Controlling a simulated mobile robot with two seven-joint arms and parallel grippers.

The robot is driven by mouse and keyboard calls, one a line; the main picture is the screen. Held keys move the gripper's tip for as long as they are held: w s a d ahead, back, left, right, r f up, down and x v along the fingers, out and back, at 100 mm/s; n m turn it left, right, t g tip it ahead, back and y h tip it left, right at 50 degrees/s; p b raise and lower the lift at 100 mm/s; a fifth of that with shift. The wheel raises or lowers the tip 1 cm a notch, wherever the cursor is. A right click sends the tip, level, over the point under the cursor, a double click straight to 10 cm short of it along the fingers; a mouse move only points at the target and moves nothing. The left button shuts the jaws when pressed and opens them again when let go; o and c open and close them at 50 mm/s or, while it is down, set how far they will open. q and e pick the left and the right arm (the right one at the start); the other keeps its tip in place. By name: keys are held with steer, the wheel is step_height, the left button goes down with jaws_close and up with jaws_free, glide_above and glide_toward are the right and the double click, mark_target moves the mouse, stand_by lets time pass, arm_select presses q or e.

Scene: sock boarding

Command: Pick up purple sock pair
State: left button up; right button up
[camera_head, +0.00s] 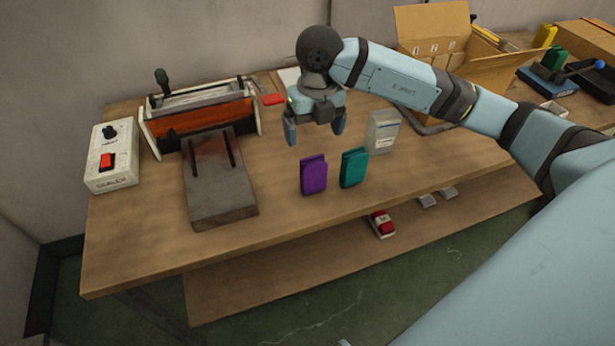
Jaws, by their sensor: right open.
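The purple sock pair (313,175) stands upright on the wooden table, near the middle of its front part. A teal sock pair (353,167) stands just to its right with a small gap between them. My right gripper (315,136) points down with its two fingers spread apart. It is empty and appears above and a little behind the purple pair, not touching it. My left gripper is not in view.
A sealing machine (199,112) with a grey plate (218,182) stands left, beside a white control box (111,156). A grey container (383,131) stands right of the teal pair. An open cardboard box (480,75) is at the back right. The table's front left is clear.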

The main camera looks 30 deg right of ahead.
mark_target(313, 170)
steer(key=shift+w+d+f+h, duration=0.1)
steer(key=shift+w+d+h, duration=0.15)
steer(key=shift+d, duration=0.25)
step_height(313, 170, down, 7)
steer(key=shift+f, duration=0.1)
steer(key=shift+w+a+f, duration=0.1)
steer(key=shift+w+f, duration=0.05)
steer(key=shift+f, duration=2.8)
steer(key=shift+c, duration=0.4)
steer(key=c, duration=0.9)
